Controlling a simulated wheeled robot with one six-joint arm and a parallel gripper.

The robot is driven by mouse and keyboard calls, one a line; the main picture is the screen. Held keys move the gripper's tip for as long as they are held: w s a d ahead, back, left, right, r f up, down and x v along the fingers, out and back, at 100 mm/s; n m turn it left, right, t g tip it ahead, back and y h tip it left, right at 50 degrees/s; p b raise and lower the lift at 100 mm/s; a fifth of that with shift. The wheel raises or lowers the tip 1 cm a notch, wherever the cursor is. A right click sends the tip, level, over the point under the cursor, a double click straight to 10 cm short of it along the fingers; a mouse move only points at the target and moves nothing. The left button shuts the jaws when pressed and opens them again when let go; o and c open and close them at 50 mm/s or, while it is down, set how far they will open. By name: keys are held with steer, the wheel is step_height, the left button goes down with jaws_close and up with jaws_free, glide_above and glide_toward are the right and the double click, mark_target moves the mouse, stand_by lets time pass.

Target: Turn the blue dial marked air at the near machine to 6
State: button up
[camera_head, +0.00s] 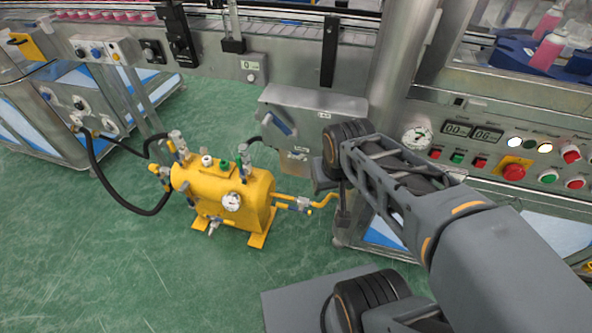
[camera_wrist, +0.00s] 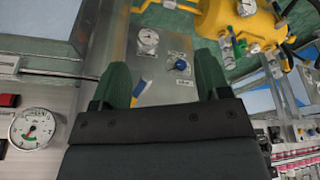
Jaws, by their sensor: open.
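The small blue dial (camera_wrist: 180,64) sits on a grey metal panel in the wrist view, with a small label below it. Its markings are too small to read. My gripper (camera_wrist: 162,62) has two green fingers spread wide apart, with nothing between them. The dial appears between the fingertips, nearer the right finger; I cannot tell how far away it is. In the head view, my arm reaches to the grey machine box (camera_head: 312,98), and my fingers cannot be made out there.
A round gauge (camera_wrist: 148,39) sits beside the dial. A yellow tank (camera_head: 222,190) with hoses stands on the green floor at left. A control panel with buttons (camera_head: 513,172) and a gauge (camera_head: 416,136) lies right.

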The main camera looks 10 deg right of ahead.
step_height(320, 180, down, 7)
steer(key=b, duration=0.3)
steer(key=shift+s+a+n+y, duration=0.3)
steer(key=shift+s+a, duration=0.15)
steer(key=shift+r, duration=0.1)
steer(key=shift+c, duration=0.3)
